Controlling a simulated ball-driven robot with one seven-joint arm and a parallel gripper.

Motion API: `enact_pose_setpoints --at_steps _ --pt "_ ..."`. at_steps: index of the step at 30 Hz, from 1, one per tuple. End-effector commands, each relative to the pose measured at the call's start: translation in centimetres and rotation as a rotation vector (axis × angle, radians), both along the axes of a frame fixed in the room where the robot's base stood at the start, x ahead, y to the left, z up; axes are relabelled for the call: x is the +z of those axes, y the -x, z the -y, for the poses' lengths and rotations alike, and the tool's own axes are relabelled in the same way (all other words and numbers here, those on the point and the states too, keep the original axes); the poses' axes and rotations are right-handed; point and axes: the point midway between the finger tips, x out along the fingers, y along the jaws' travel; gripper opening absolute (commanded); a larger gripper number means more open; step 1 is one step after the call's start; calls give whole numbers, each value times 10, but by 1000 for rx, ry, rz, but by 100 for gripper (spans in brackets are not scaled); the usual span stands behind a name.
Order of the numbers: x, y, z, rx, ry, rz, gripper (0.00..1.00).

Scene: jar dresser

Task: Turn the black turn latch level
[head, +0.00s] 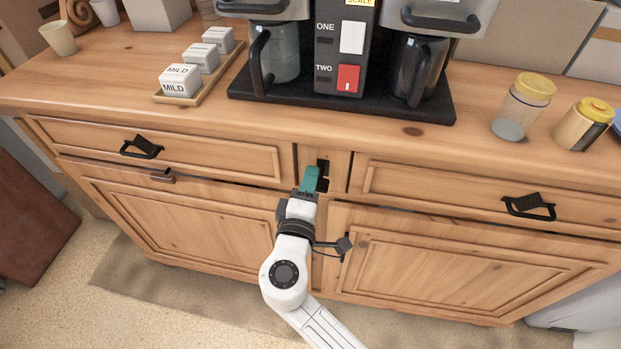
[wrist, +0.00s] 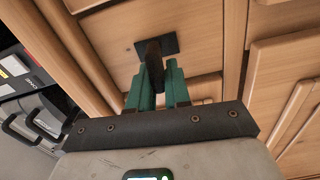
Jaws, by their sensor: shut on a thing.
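The black turn latch (head: 323,166) is on the post between the two drawers of the wooden dresser. In the head view my gripper's teal fingers cover much of it. In the wrist view its dark square plate (wrist: 156,45) lies against the wood, and its dark handle (wrist: 153,60) stands out from the plate. My gripper (head: 312,172) reaches the latch from the front. In the wrist view the green fingers (wrist: 159,75) are on either side of the handle, shut on it. I cannot tell for sure how far the handle is turned.
Drawers with black handles (head: 142,147) (head: 529,206) flank the post. A small brown catch (head: 162,176) is on the left door. Above stand a coffee machine (head: 338,60), a tray of white blocks (head: 160,98) and yellow-lidded jars (head: 523,105). The floor in front is open.

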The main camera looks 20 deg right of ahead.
Motion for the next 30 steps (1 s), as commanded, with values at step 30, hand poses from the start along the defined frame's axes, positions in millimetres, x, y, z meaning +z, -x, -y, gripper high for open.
enact_pose_setpoints --at_steps 30 --pt "-3 0 -1 3 87 -64 38"
